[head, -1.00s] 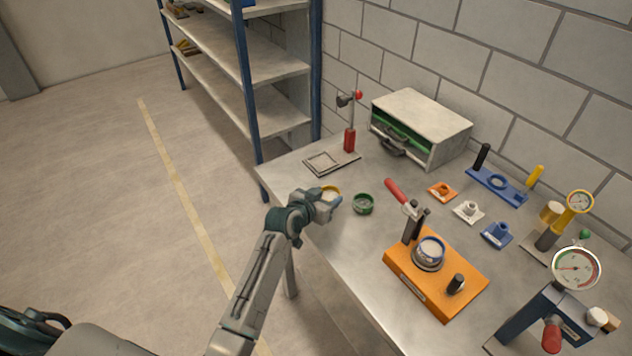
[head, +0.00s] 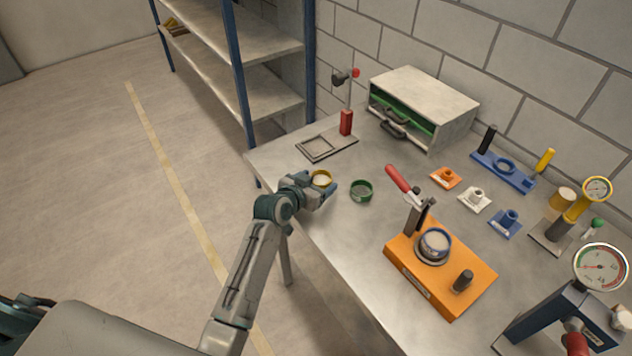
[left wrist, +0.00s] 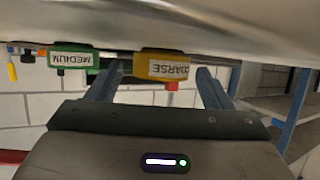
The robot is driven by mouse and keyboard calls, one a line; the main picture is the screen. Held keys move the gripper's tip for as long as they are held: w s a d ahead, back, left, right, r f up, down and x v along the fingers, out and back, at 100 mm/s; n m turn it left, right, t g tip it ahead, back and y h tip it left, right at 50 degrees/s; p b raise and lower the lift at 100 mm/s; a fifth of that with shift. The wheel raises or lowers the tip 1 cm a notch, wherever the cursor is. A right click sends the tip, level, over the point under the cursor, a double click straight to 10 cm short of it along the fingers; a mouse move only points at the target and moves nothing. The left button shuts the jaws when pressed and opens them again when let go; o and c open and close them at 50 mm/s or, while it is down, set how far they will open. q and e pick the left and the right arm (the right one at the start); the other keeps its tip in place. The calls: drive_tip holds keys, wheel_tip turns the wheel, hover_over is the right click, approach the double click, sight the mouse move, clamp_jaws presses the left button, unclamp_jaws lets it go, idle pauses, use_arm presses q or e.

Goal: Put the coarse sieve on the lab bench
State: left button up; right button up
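The coarse sieve (head: 321,178), a yellow ring, is at the left edge of the lab bench (head: 340,245). In the left wrist view, which is upside down, the yellow sieve labelled COARSE (left wrist: 163,68) appears to rest on the bench top. My left gripper (head: 328,188) is at the sieve. Its fingers (left wrist: 160,78) stand apart on both sides of the sieve, with a visible gap on each side. The green medium sieve (head: 361,190) stands just to the right, labelled MEDIUM (left wrist: 73,59) in the left wrist view. My right gripper is not visible.
A red-posted stand with a square plate (head: 317,147) is behind the sieves. An orange press base (head: 440,285) stands to the right, with a drawer cabinet (head: 425,105) at the back. Bare bench lies in front of the medium sieve.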

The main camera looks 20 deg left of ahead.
use_arm(q)
drive_tip(key=shift+s+r, duration=0.1)
drive_tip(key=shift+d, duration=0.1)
drive_tip(key=b+v, duration=0.2)
drive_tip(key=v, duration=0.9)
drive_tip(key=shift+s+r, duration=0.15)
drive_tip(key=shift+s, duration=0.2)
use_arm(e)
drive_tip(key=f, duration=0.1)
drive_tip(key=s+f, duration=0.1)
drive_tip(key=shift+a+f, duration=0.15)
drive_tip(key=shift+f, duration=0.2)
